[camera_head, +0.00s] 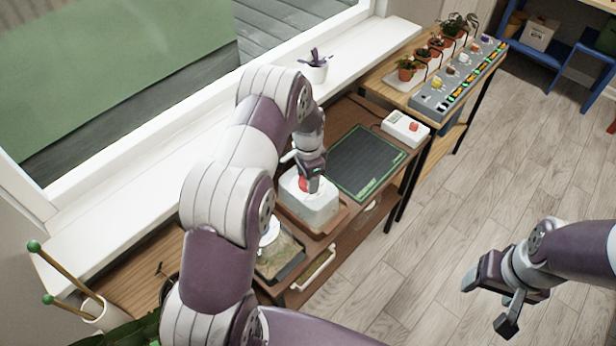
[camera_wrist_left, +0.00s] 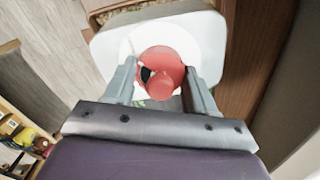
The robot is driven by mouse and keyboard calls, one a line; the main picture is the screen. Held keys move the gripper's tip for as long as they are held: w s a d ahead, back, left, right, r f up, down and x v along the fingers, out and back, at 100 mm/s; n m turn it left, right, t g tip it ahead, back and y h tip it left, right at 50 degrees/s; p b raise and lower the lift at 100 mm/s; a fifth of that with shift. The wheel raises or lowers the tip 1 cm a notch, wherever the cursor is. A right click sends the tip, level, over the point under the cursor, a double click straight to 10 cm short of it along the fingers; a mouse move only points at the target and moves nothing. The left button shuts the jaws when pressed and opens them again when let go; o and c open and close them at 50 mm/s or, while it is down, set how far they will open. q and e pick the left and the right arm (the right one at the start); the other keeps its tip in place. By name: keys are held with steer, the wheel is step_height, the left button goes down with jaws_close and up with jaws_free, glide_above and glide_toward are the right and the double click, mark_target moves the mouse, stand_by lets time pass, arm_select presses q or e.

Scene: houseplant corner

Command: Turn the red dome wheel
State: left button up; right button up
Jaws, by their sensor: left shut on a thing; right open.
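The red dome wheel (camera_head: 304,184) sits on top of a white dome box (camera_head: 312,205) on the wooden bench. In the left wrist view the red wheel (camera_wrist_left: 162,72) shows as a round red knob with a dark spot on its left side, on a white lid (camera_wrist_left: 108,48). My left gripper (camera_head: 311,181) points down over the box. Its two fingers (camera_wrist_left: 161,88) are shut on the wheel, one on each side. My right gripper (camera_head: 493,303) is open and empty above the floor at the right.
A dark green cutting mat (camera_head: 366,160) lies right of the box. A tray (camera_head: 280,256) is in front. Potted plants (camera_head: 407,68) and a grey control strip (camera_head: 458,76) are at the back right.

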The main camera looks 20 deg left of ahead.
stand_by(0.3)
arm_select(q)
steer(key=o, duration=1.1)
steer(key=shift+c, duration=0.2)
step_height(320, 180, up, 13)
steer(key=b, duration=0.2)
steer(key=shift+f, duration=0.15)
